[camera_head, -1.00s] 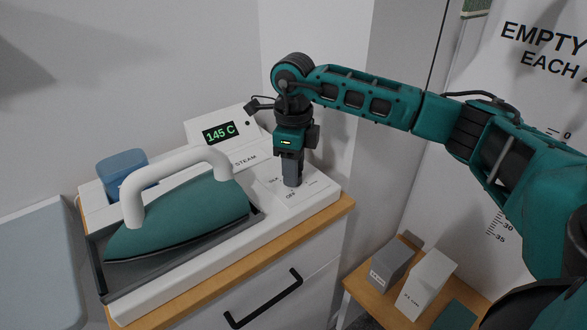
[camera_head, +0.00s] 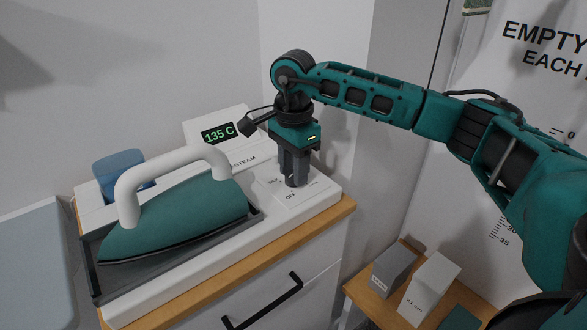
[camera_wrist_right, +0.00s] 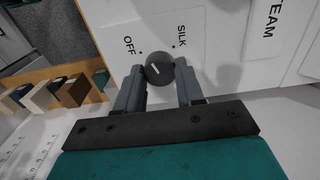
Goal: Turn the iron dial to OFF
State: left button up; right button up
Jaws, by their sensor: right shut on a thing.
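The iron dial (camera_wrist_right: 159,68) is a small dark round knob with a white pointer line, on a white panel in the right wrist view. The labels OFF (camera_wrist_right: 128,45) and SILK (camera_wrist_right: 182,36) are printed beside it, each with a dot. I cannot tell exactly where the pointer aims. My right gripper (camera_head: 296,182) points down at the panel and is shut on the dial, one finger on each side. In the head view the fingers hide the dial. The teal iron (camera_head: 175,218) with its white handle rests in a grey tray. My left gripper is not in view.
A display (camera_head: 218,133) behind the iron reads 135 C. A blue translucent container (camera_head: 118,168) stands behind the iron at left. A low wooden shelf at right holds a grey box (camera_head: 394,270) and a white box (camera_head: 429,284). A wall stands close behind the station.

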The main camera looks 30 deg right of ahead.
jog(key=n, duration=0.4)
jog(key=shift+n+b, duration=0.3)
jog(key=shift+b, duration=0.05)
jog(key=shift+n, duration=0.3)
jog(key=o, duration=1)
jog(key=shift+o, duration=0.2)
notch_tip(320, 180, up, 13)
jog(key=shift+p, duration=0.35)
